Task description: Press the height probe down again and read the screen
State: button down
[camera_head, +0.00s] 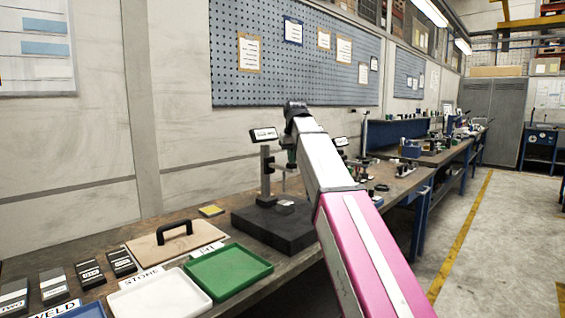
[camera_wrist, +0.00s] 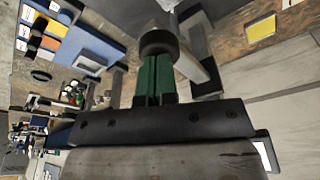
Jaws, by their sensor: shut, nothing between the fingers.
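The height probe stand rises from a black block (camera_head: 262,226), with a grey upright column (camera_head: 265,172) and a small screen (camera_head: 263,134) on top. The screen's digits are too small to read. A small grey piece (camera_head: 285,207) sits on the block. My gripper (camera_head: 291,151) is beside the column, above the block, partly hidden by my arm. In the wrist view its green fingers (camera_wrist: 155,80) are shut together with nothing between them. A dark round cap (camera_wrist: 157,42) lies right at the fingertips; I cannot tell whether they touch. Most of the probe is hidden.
A green tray (camera_head: 228,272), a white tray (camera_head: 160,297) and a wooden board with a black handle (camera_head: 176,240) lie left of and in front of the block. A yellow pad (camera_head: 211,211) lies behind. Further equipment fills the bench to the right.

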aim_at(292, 168)
jog(key=shift+f, duration=2.2)
jog(key=shift+r, duration=4.05)
